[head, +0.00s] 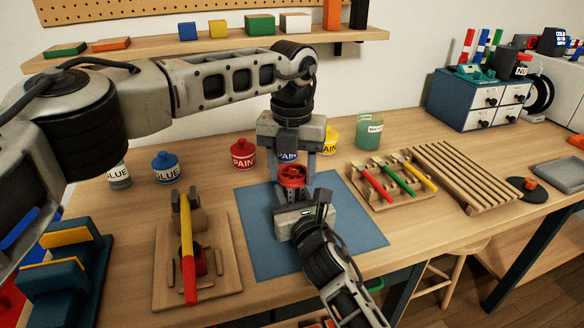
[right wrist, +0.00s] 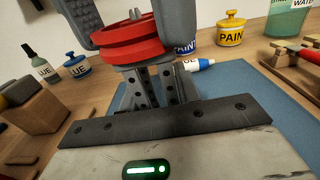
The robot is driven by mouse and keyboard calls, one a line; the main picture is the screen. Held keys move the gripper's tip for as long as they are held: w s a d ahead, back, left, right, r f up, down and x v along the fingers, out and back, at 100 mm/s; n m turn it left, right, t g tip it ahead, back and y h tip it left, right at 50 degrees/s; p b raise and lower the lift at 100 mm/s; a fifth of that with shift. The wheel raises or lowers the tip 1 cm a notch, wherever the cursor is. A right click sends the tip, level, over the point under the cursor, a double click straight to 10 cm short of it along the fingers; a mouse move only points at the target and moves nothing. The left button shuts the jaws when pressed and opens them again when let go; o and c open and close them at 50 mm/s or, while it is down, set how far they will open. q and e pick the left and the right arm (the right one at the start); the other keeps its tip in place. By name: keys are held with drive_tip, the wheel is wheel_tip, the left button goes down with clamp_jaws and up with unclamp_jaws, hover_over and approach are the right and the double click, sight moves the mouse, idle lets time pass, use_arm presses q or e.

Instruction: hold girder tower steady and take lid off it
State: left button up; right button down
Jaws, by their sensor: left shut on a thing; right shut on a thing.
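The girder tower, dark grey with bolt holes (right wrist: 150,92), stands on the blue mat (head: 255,235). Its round red lid (head: 292,176) is at its top; in the right wrist view the lid (right wrist: 130,42) shows a small metal knob, and I see no clear gap below it. My left gripper (head: 292,168) comes down from above, shut on the lid with a finger on either side. My right gripper (head: 294,199) reaches in from the front, low down, and is shut on the tower. Its fingertips are hard to tell from the girders.
Paint pots in red (head: 243,154) and yellow (head: 329,142) stand behind, with a blue glue pot (head: 165,167) to the left. A wooden stand with a yellow-and-red bar (head: 187,250) is left of the mat.

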sight(292, 176)
use_arm(q)
drive_tip(key=shift+r, duration=0.2)
drive_tip(key=shift+r, duration=0.9)
drive_tip(key=shift+r, duration=2)
use_arm(e)
drive_tip(key=c, duration=0.9)
unclamp_jaws()
